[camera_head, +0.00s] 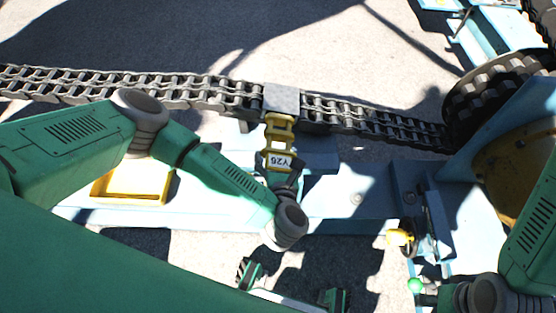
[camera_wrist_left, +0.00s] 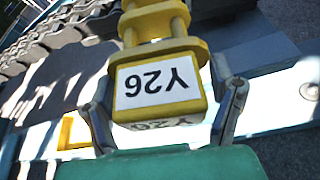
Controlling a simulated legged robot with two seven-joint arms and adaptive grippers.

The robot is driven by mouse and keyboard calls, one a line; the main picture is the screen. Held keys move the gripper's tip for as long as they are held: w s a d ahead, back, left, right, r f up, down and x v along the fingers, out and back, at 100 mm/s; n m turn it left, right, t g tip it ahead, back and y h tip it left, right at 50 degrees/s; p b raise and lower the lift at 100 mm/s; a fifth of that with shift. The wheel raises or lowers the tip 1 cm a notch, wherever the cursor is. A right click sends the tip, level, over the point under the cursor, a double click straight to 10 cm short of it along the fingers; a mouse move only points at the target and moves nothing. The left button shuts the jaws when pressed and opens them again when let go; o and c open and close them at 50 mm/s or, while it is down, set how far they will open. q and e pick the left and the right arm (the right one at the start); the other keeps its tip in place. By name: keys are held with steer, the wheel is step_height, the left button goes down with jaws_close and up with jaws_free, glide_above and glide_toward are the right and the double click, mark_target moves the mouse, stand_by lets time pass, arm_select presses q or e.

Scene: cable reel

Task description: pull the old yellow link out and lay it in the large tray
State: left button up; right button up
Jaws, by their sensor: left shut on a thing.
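The yellow link (camera_head: 279,135), labelled Y26, hangs toward me from a grey block (camera_head: 283,100) on the chain. Its upper end meets or lies under the block; I cannot tell which. My left gripper (camera_head: 283,178) is shut on the link's labelled lower end. In the left wrist view the link (camera_wrist_left: 160,82) sits between both fingers (camera_wrist_left: 165,115). A yellow-rimmed tray (camera_head: 128,199) lies at the left, partly hidden by my left arm; its corner also shows in the left wrist view. My right gripper (camera_head: 428,293) is at the lower right, its fingers unclear.
The metal chain (camera_head: 195,93) runs across the back to a dark toothed wheel (camera_head: 490,95) at the right. A blue bracket (camera_head: 425,210) with a yellow piece (camera_head: 400,237) stands at the right.

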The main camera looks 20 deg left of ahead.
arm_select(q)
steer(key=shift+r+p, duration=2.05)
steer(key=shift+r, duration=0.65)
